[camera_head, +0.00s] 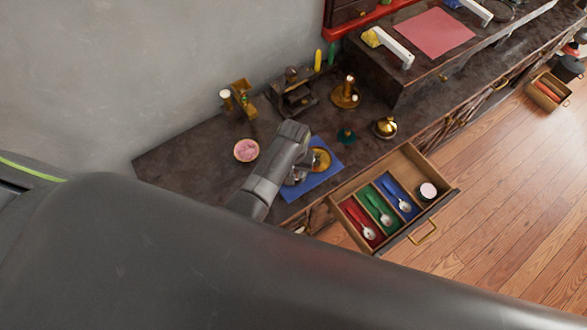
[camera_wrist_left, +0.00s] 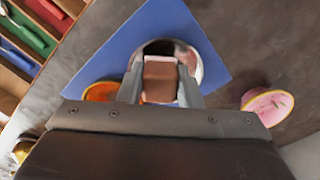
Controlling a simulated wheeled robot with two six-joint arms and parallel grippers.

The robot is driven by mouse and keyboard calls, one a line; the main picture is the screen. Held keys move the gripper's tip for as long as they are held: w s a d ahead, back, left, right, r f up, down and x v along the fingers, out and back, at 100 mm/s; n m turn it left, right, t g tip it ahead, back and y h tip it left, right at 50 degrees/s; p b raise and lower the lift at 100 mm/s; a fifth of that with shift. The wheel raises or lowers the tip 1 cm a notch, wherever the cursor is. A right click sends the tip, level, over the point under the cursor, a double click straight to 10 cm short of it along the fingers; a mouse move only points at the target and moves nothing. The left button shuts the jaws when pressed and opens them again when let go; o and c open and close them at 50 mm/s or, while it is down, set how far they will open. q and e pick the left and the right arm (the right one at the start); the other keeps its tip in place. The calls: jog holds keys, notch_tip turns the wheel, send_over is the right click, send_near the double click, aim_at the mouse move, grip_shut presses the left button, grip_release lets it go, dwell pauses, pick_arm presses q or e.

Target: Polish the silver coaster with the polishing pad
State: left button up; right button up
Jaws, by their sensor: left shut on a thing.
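The silver coaster (camera_wrist_left: 197,62) is a shiny round disc on a blue mat (camera_wrist_left: 112,48), seen in the left wrist view. My left gripper (camera_wrist_left: 160,92) is shut on a brown polishing pad (camera_wrist_left: 160,78) with a pale edge. The pad is over the coaster and hides part of it; whether they touch cannot be told. In the head view my left arm reaches down over the blue mat (camera_head: 322,188) and hides the pad and most of the coaster. My right gripper is not in view.
An open drawer (camera_head: 445,200) with spoons in coloured compartments juts out on the right. Brass pieces (camera_head: 385,127) stand farther back on the dark counter.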

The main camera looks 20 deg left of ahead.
pick_arm(q)
jog(key=shift+f, duration=0.5)
jog(key=shift+w, duration=0.1)
